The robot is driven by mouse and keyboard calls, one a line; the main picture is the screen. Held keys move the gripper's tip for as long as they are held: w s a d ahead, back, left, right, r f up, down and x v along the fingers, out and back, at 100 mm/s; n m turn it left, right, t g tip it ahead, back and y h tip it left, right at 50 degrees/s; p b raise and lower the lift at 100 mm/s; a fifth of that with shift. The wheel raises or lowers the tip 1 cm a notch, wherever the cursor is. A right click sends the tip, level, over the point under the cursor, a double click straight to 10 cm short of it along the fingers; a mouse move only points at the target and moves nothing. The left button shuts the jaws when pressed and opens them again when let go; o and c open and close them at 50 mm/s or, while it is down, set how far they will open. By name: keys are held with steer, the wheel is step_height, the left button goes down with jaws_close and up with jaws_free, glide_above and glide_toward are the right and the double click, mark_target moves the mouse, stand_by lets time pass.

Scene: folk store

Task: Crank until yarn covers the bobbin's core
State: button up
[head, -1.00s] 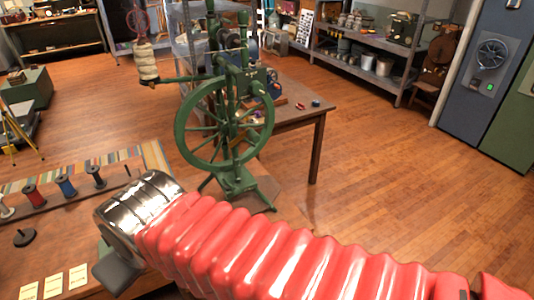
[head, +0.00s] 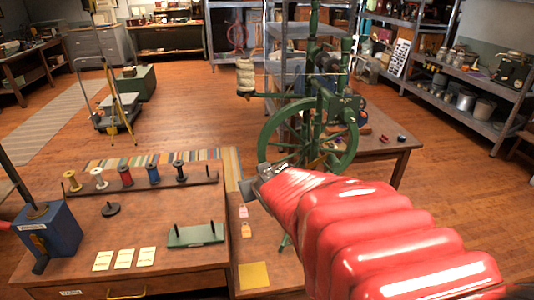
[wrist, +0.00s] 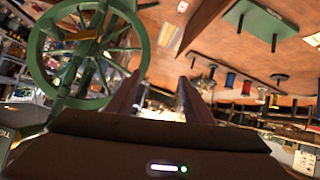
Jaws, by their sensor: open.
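My gripper (wrist: 158,80) is open and empty in the wrist view, its two dark fingers apart. In the head view my red-sleeved arm reaches toward the green spinning wheel (head: 268,132), and the fingers are not clear there. The wheel also shows at the upper left of the wrist view (wrist: 38,58). A cream yarn bundle (head: 246,76) is on the wheel's left arm. A blue device (head: 62,238) with a rod and a red handle (head: 12,227) stands at the left of the bench. I cannot tell which part is the bobbin or whether its core is covered.
The wooden bench (head: 180,270) holds a rack (head: 108,190) of several coloured spools, a dark disc (head: 110,209), a green base with two pegs (head: 195,235) and paper cards (head: 104,260). A table (head: 385,150) stands behind the wheel.

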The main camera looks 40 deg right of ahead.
steer(key=d+f+t+h, duration=0.1)
steer(key=d+f, duration=0.1)
steer(key=d, duration=0.7)
steer(key=m+t+h, duration=0.2)
steer(key=m+t, duration=0.1)
steer(key=t, duration=0.2)
glide_toward(337, 166)
steer(key=shift+w+d+f, duration=0.1)
steer(key=shift+w, duration=0.35)
steer(key=shift+w+d, duration=0.1)
steer(key=shift+x, duration=5.3)
steer(key=shift+d, duration=0.1)
steer(key=shift+c, duration=0.4)
steer(key=c, duration=0.8)
